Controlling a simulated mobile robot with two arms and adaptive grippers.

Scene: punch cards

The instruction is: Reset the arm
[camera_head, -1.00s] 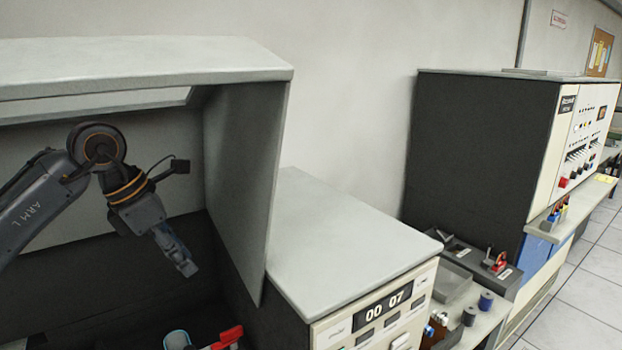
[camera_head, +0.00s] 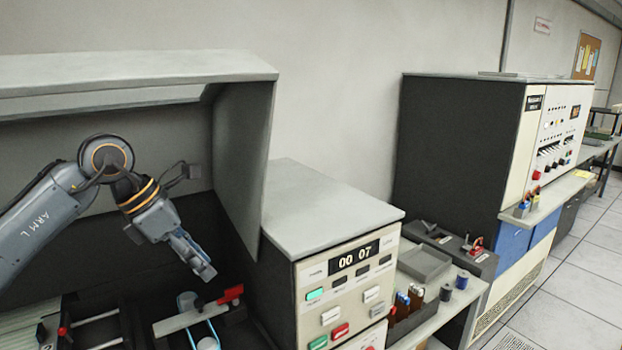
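My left arm, marked "ARM L", comes in from the left in the head view. My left gripper (camera_head: 200,268) hangs at its end, pointing down and to the right inside the grey hooded bay (camera_head: 240,165). Its fingers look close together and nothing shows between them, but the angle does not let me tell if they are shut. It is above a part with a red handle (camera_head: 231,294) and a light blue piece (camera_head: 187,301), apparently not touching them. My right gripper is not in view.
Right of the bay stands a cream panel (camera_head: 318,277) with coloured buttons and a counter reading 00 07. Beyond it are a shelf with spools (camera_head: 461,280) and a tall dark cabinet (camera_head: 440,150) with switches. Tiled floor (camera_head: 575,290) is clear at the right.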

